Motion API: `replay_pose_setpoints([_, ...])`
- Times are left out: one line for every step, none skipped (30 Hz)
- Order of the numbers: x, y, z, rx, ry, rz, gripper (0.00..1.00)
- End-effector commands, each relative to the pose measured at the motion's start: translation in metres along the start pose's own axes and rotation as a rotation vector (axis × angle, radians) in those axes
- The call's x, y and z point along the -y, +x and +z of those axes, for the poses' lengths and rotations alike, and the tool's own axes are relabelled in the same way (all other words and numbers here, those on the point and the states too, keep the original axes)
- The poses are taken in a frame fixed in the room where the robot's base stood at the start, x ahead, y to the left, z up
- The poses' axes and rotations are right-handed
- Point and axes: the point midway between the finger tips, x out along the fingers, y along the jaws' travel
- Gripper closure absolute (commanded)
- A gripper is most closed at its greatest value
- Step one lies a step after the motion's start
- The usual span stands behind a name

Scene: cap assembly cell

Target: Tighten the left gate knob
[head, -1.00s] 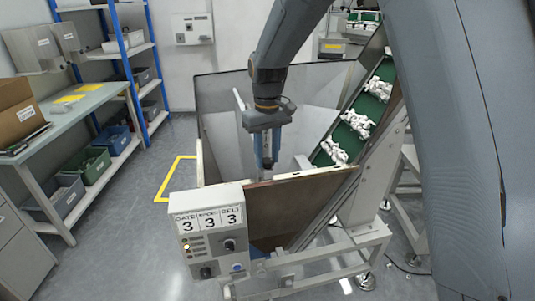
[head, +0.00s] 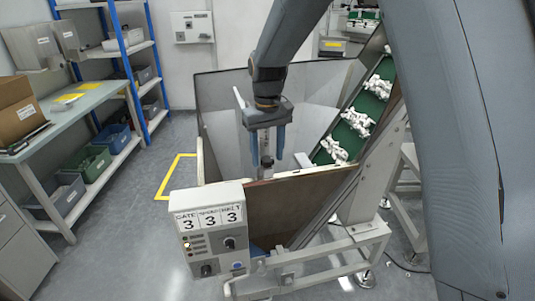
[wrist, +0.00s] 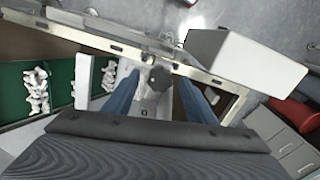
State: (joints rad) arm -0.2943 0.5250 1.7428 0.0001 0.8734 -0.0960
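A small dark gate knob (head: 266,173) stands at the top edge of the hopper's front wall, below my gripper. In the wrist view the dark knob (wrist: 159,77) lies between the fingertips, on a light bracket. My gripper (head: 268,162) points down above the front wall, its two blue fingers spread apart. In the wrist view my gripper (wrist: 158,82) has one finger on each side of the knob, with a visible gap to each. I cannot tell whether a second gate knob is in view.
The hopper's brown front wall (head: 300,205) runs close below my gripper. A control box (head: 212,232) marked with three 3s stands at front left. A green belt (head: 377,86) with white parts climbs at the right. A workbench (head: 85,100) is at the left.

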Motion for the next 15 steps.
replay_pose_setpoints([0.000,0.000,0.000,0.000,0.000,0.000,0.49])
replay_pose_setpoints([0.000,0.000,0.000,0.000,0.000,0.000,0.49])
replay_pose_setpoints([0.000,0.000,0.000,0.000,-0.001,0.000,0.49])
replay_pose_setpoints([0.000,0.000,0.000,0.000,-0.001,0.000,0.49])
replay_pose_setpoints([0.000,-0.001,0.000,0.000,-0.001,0.000,0.49])
replay_pose_setpoints([0.000,-0.002,0.000,-0.001,-0.001,0.000,0.49])
replay_pose_setpoints([0.000,-0.004,-0.001,-0.001,-0.001,0.000,0.49])
replay_pose_setpoints([0.000,-0.006,-0.001,-0.002,-0.001,0.000,0.49])
replay_pose_setpoints([0.000,-0.010,-0.001,-0.002,-0.001,0.000,0.49])
replay_pose_setpoints([0.000,-0.014,-0.001,-0.003,-0.001,0.000,0.49])
replay_pose_setpoints([0.000,-0.019,-0.002,-0.004,-0.001,0.000,0.49])
replay_pose_setpoints([0.000,-0.025,-0.001,-0.004,-0.001,0.001,0.49])
replay_pose_setpoints([0.000,-0.030,-0.001,-0.005,-0.001,0.001,0.49])
replay_pose_setpoints([0.000,-0.035,-0.001,-0.003,-0.001,0.000,0.49])
replay_pose_setpoints([0.000,-0.042,-0.002,-0.005,0.000,0.001,0.49])
